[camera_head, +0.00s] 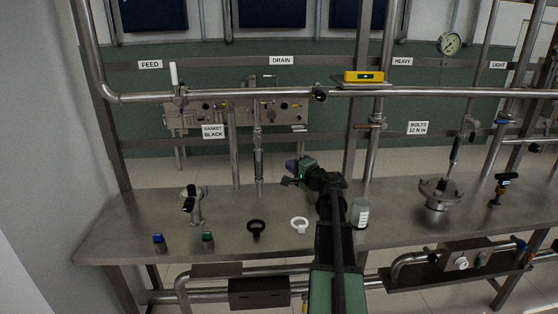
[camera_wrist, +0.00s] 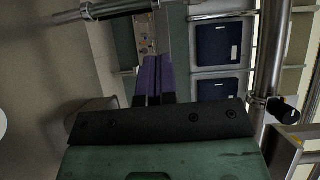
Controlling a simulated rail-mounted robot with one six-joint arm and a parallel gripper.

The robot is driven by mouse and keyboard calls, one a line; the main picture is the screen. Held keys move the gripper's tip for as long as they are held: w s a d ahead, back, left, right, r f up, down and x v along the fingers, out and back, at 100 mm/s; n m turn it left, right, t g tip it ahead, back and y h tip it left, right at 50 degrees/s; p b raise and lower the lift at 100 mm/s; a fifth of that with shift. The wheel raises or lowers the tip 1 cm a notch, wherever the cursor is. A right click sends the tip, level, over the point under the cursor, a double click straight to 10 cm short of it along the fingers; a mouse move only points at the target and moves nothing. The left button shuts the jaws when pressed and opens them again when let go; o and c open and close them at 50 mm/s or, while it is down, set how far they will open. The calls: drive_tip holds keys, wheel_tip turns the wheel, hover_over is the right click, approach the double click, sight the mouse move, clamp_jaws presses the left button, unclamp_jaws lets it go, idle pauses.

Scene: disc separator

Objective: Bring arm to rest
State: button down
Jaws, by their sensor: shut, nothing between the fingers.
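My gripper (camera_head: 291,172) is above the steel bench in the head view, at the end of my dark arm, pointing away to the back left. In the wrist view its purple fingers (camera_wrist: 153,80) are pressed together with nothing between them. The gripper touches nothing that I can see. Part of the bench behind my arm is hidden.
The steel bench (camera_head: 100,240) carries a black ring (camera_head: 256,228), a white ring (camera_head: 299,224), a grey-white container (camera_head: 360,213) right of my arm, a flanged fitting (camera_head: 438,195) and a valve (camera_head: 194,205). A horizontal pipe (camera_head: 220,95) and vertical posts stand behind.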

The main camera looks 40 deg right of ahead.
drive_tip(key=shift+s, duration=0.9)
drive_tip(key=s+a+f+n+g+y+p, duration=0.1)
drive_tip(key=s+a+f+n+g+y, duration=0.3)
drive_tip(key=a, duration=0.6)
drive_tip(key=s+a+f+n+g+p, duration=0.1)
drive_tip(key=s+a+f+n+g, duration=0.1)
drive_tip(key=a+f+n+g, duration=0.6)
drive_tip(key=s+a+r+n+g+h+p, duration=0.1)
drive_tip(key=s+a+n+g+p, duration=0.1)
drive_tip(key=a, duration=1.1)
drive_tip(key=s+a+n+g+h+p, duration=0.2)
drive_tip(key=s+a, duration=0.5)
drive_tip(key=a, duration=0.6)
drive_tip(key=shift+a+r+n+g+h+p, duration=0.3)
drive_tip(key=shift+r+n+g, duration=0.05)
drive_tip(key=shift+n+g, duration=0.55)
